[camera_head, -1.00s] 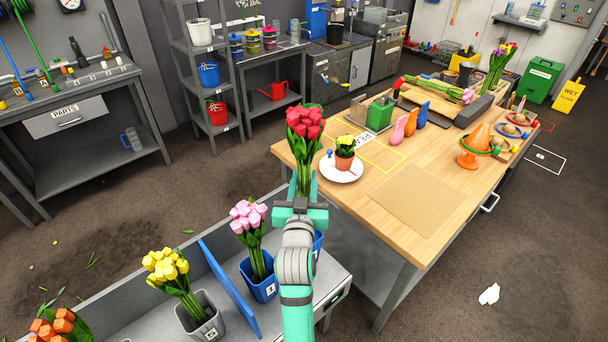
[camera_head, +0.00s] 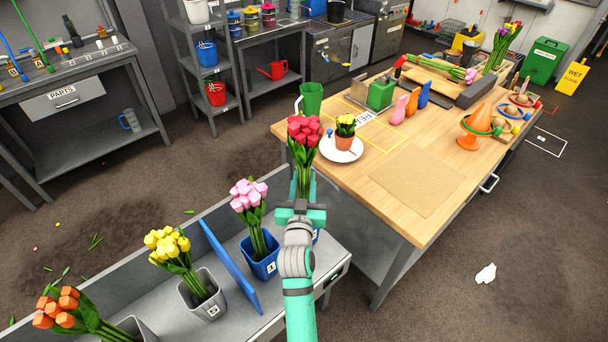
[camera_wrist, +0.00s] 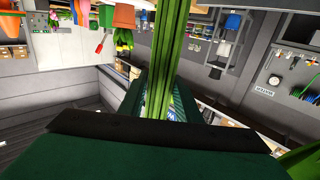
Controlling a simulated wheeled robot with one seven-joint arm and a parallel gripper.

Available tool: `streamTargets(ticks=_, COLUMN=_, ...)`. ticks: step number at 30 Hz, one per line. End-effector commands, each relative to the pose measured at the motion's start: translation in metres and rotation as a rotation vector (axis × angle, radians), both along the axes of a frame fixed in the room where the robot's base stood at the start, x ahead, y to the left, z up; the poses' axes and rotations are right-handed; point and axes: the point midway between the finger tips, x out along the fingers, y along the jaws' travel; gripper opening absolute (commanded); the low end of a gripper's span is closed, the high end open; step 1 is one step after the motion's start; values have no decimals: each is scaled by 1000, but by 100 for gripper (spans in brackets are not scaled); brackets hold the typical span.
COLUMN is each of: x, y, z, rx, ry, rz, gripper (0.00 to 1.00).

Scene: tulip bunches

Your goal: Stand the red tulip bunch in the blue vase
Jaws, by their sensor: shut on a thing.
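The red tulip bunch (camera_head: 304,131) is upright in my gripper (camera_head: 301,205), its red heads above the fingers. The gripper is shut on its green stems, which also run between the fingers in the wrist view (camera_wrist: 176,70). The lower stem ends are hidden. On the wooden table, a blue upright object (camera_head: 424,95) stands beside a pink and an orange one of similar shape; I cannot tell whether it is the blue vase. A blue container (camera_head: 316,236) is mostly hidden behind my gripper.
A blue bin (camera_head: 264,262) with pink tulips and a grey bin (camera_head: 206,298) with yellow ones stand in the grey trough, with a blue divider (camera_head: 229,267) between.

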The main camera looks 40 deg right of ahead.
Motion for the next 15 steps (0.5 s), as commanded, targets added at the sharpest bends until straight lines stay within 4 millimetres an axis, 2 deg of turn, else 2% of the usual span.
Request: streamTargets(ticks=15, x=0, y=0, z=-45, rx=-1, ry=2, rz=1, gripper=0)
